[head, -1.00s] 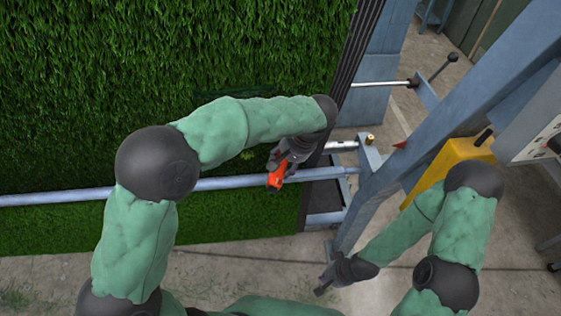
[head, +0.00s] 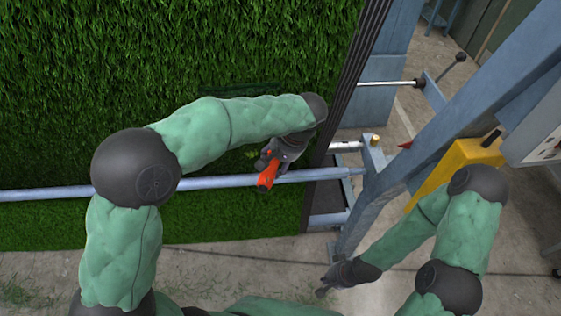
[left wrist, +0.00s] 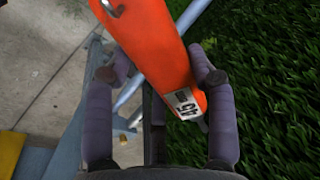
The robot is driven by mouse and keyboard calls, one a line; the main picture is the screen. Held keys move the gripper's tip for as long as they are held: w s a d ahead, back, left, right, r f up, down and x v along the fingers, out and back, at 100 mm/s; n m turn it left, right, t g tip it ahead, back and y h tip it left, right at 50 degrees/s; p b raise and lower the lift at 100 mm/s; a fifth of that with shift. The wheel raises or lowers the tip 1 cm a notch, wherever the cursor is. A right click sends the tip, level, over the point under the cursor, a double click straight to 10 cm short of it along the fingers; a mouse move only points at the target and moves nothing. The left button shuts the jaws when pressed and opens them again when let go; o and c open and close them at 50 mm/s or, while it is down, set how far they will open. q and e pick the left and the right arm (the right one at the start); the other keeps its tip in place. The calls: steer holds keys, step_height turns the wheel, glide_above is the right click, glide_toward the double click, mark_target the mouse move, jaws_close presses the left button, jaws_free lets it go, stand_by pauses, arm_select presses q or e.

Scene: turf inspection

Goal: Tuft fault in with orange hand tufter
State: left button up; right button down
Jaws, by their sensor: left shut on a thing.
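The orange hand tufter (head: 267,178) is in my left gripper (head: 272,160), in front of the turf near its right edge. In the left wrist view the tufter (left wrist: 155,45) shows large between the two fingers of my left gripper (left wrist: 158,85), with a small white label on it. The hanging green turf (head: 150,60) fills the upper left of the head view. A dark patch (head: 238,89) shows on the turf above my left forearm; I cannot tell whether it is the fault. My right gripper (head: 328,284) hangs low at the lower right, over the floor; its jaws are too small to read.
A blue-grey horizontal bar (head: 60,194) crosses in front of the turf. A slanting steel post (head: 470,110), a yellow box (head: 455,160) and a grey control box (head: 530,120) stand at the right.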

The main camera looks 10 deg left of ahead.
arm_select(q)
steer(key=shift+a, duration=0.3)
steer(key=shift+s+a, duration=0.1)
steer(key=shift+s+a+r, duration=0.1)
steer(key=shift+s+a, duration=0.05)
steer(key=shift+a, duration=0.65)
steer(key=shift+s+a+b, duration=0.3)
steer(key=shift+a+b, duration=0.25)
steer(key=shift+a, duration=0.4)
steer(key=shift+s+a, duration=0.3)
steer(key=shift+a, duration=0.55)
